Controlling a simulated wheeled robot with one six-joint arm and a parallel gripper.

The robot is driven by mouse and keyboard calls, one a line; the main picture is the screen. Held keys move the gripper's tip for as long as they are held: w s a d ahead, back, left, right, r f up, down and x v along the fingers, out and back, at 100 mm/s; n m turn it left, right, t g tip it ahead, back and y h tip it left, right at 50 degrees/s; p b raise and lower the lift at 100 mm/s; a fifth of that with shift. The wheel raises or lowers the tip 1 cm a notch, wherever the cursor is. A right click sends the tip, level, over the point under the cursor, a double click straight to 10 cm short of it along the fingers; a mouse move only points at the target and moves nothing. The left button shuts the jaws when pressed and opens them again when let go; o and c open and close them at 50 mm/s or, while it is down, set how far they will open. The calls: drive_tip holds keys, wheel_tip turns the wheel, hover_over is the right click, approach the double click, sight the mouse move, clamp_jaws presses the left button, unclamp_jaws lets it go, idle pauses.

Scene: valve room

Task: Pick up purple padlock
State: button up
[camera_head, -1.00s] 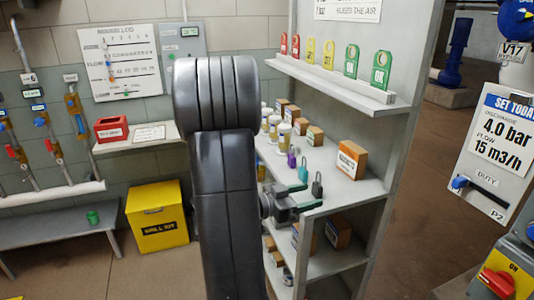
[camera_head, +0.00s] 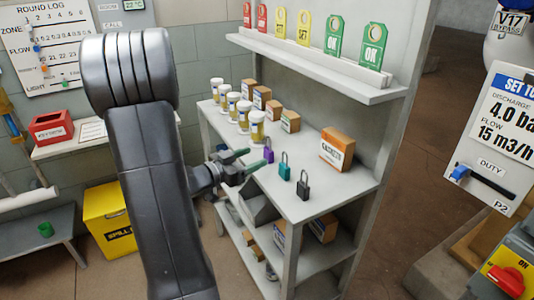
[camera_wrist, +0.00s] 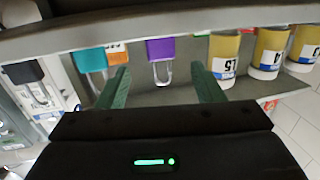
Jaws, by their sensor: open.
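The purple padlock (camera_head: 268,153) stands on the upper surface of the grey shelf unit, near its front edge. In the wrist view the purple padlock (camera_wrist: 161,48) appears upside down, its shackle hanging between the two green fingers. My gripper (camera_head: 256,160) is open and empty, reaching in over the shelf's front edge, its fingertips close to the padlock. In the wrist view the fingers of my gripper (camera_wrist: 160,72) spread to either side of the shackle.
A teal padlock (camera_head: 284,170) and a dark grey padlock (camera_head: 303,188) stand to the right of the purple one. Several yellow-labelled jars (camera_head: 257,125) stand to its left. An orange-brown box (camera_head: 337,149) is behind. Tags stand on a ledge (camera_head: 310,66) above.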

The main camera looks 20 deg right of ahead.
sight(266, 152)
drive_tip(key=x, duration=0.7)
drive_tip(key=shift+w+d+f, duration=0.1)
drive_tip(key=shift+f, duration=0.1)
drive_tip(key=shift+c, duration=0.4)
drive_tip(key=c, duration=1)
drive_tip(key=shift+r, duration=0.15)
